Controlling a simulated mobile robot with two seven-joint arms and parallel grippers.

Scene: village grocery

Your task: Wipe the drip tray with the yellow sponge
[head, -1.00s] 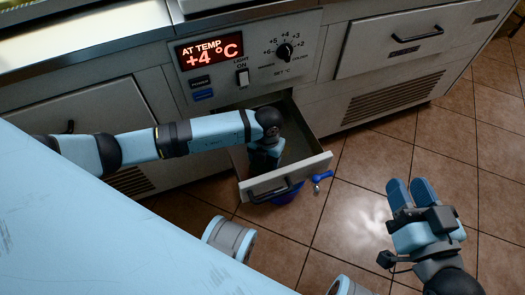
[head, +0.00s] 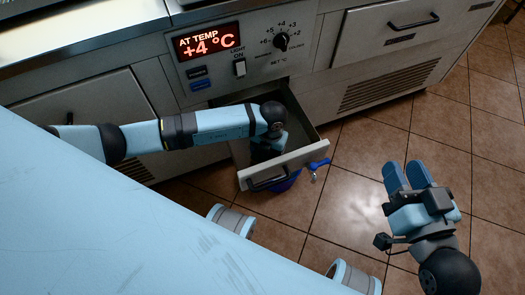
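An open drawer-like tray (head: 299,156) with a pale front and dark grey inside sticks out from the cooler's base. I take it to be the drip tray. My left arm reaches over from the left and bends down into it. My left gripper is hidden below its wrist, inside the tray, so its fingers and anything in them cannot be seen. The yellow sponge is not visible in this view. My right gripper (head: 405,166) hangs over the floor at the right, well apart from the tray. Its two blue fingers show a narrow gap with nothing between them.
The cooler's panel (head: 240,45) reads +4 °C above the tray. A blue tap handle (head: 319,163) sits beside the tray's front right corner. The tiled floor (head: 345,205) at the right is clear.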

